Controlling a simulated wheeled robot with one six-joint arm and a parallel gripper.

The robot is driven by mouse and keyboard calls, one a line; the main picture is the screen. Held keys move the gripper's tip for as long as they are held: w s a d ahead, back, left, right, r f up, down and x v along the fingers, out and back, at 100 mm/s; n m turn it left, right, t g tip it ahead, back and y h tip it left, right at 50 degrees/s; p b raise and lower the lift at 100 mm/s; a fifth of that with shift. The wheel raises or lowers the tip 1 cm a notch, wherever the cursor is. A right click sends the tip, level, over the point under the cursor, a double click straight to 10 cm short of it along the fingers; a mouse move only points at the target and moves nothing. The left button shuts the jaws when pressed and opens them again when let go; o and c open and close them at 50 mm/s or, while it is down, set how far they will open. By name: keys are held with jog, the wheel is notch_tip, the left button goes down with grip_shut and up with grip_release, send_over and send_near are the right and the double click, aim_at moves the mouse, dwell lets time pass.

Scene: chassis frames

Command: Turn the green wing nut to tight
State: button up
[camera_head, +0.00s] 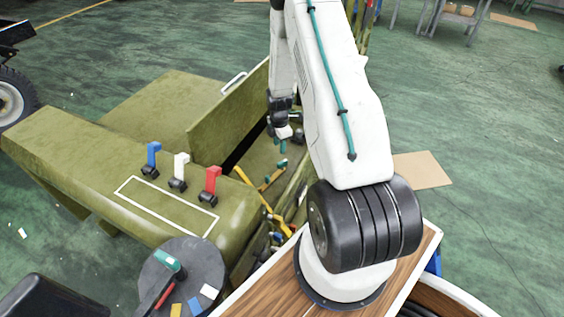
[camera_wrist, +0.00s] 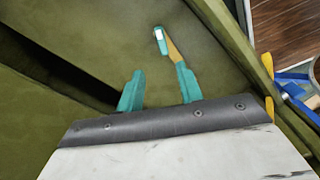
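A teal-green piece with a pale face (camera_wrist: 160,38) sits on an orange bar in the wrist view, beyond my fingers. It also shows small in the head view (camera_head: 283,163), inside the olive vehicle body. I cannot tell for sure that it is the green wing nut, or how tight it is. My gripper (camera_wrist: 160,88) has two teal fingers spread apart with nothing between them. In the head view my gripper (camera_head: 284,143) points down above the orange bar (camera_head: 273,178), apart from it. The right finger overlaps the bar's lower end in the wrist view; contact is unclear.
Blue (camera_head: 153,154), white (camera_head: 181,166) and red (camera_head: 212,180) levers stand on the olive fender (camera_head: 90,148).

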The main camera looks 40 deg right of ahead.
aim_at(282, 162)
jog(key=f, duration=1)
jog(key=shift+s+d+f, duration=0.3)
jog(key=shift+s+d, duration=0.05)
jog(key=shift+d, duration=0.05)
grip_shut()
